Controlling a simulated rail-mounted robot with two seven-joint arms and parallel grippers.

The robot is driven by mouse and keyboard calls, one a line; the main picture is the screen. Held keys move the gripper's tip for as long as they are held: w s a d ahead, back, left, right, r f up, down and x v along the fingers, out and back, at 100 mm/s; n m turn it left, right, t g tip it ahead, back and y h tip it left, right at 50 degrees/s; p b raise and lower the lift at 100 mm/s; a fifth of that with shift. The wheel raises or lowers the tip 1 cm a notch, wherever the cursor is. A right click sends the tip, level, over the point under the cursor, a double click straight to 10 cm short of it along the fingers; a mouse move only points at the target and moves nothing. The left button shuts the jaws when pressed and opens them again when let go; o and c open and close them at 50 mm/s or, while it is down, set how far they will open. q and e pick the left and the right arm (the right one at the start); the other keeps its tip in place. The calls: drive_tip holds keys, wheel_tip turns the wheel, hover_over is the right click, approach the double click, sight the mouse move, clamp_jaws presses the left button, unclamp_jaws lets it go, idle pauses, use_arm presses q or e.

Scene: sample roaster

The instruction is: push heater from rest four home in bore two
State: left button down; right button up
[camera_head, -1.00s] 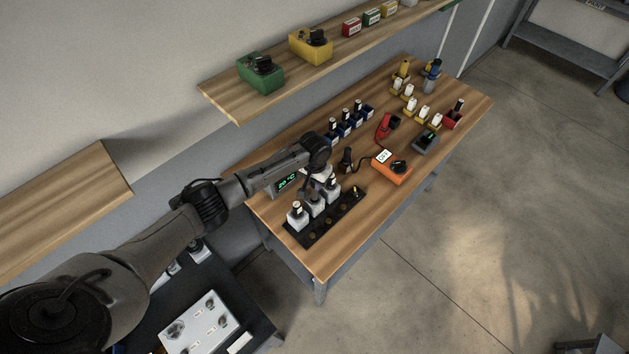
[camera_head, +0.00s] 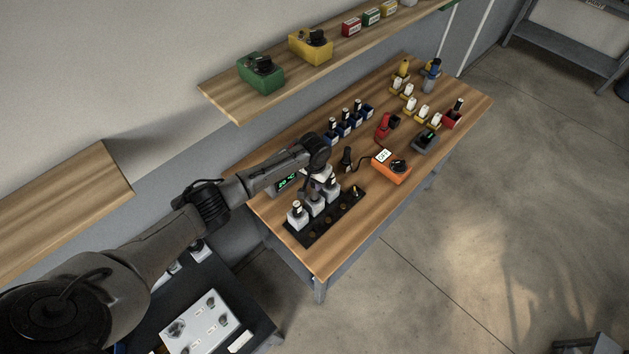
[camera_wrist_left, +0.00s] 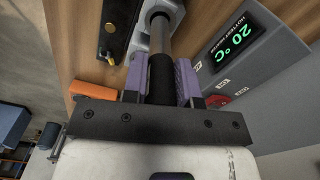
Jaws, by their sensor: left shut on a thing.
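My left gripper (camera_wrist_left: 160,85) is shut on a heater (camera_wrist_left: 160,75), with purple fingers on both sides of its black grip. The heater's bare metal shaft runs from the grip to a pale block (camera_wrist_left: 165,8) at the top of the wrist view. How deep its far end sits is not clear. In the head view the left arm covers most of the heater and the gripper. I cannot read bore or rest numbers. My right gripper is out of view.
A grey heater controller (camera_wrist_left: 245,60) reading 20 °C stands close beside the gripper. An orange meter (camera_head: 391,167) and a row of blue holders (camera_head: 345,128) sit farther along the table. The table's front right strip (camera_head: 375,225) is clear.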

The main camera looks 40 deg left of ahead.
sight(314, 192)
use_arm(q)
drive_tip(key=shift+f+b, duration=0.4)
drive_tip(key=shift+f, duration=0.4)
drive_tip(key=shift+f+b, duration=0.65)
drive_tip(key=shift+f, duration=0.45)
drive_tip(key=shift+f+b, duration=0.65)
drive_tip(key=shift+f, duration=0.4)
drive_tip(key=shift+f+b, duration=0.55)
drive_tip(key=shift+f, duration=0.3)
drive_tip(key=c, duration=0.8)
unclamp_jaws()
drive_tip(key=shift+r, duration=0.5)
wheel_tip(314, 192, up, 13)
drive_tip(key=shift+f, duration=0.1)
